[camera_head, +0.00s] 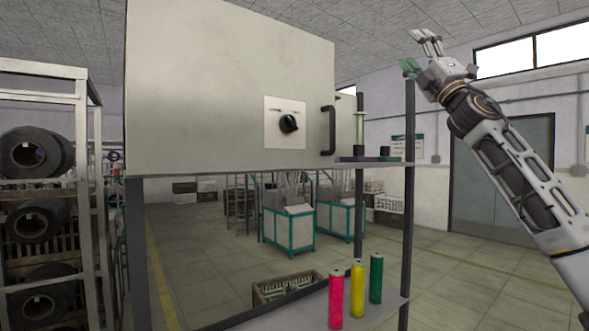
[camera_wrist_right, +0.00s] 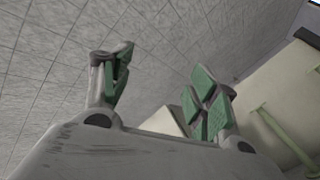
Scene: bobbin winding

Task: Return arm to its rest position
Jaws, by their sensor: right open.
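My right arm (camera_head: 520,170) comes in from the right and reaches up. Its gripper (camera_head: 419,50) is raised high beside the upper right of the machine box, with its fingers spread apart and nothing between them. In the right wrist view the two green-padded fingers (camera_wrist_right: 162,85) are wide apart, with ceiling behind them. The left arm and gripper are not in view.
The pale machine box (camera_head: 220,90) has a black knob (camera_head: 289,123) and handle (camera_head: 328,130). A spindle (camera_head: 360,118) stands beside it. Pink (camera_head: 336,300), yellow (camera_head: 357,288) and green (camera_head: 376,278) bobbins stand on the lower shelf. A rack (camera_head: 92,200) with dark spools is left.

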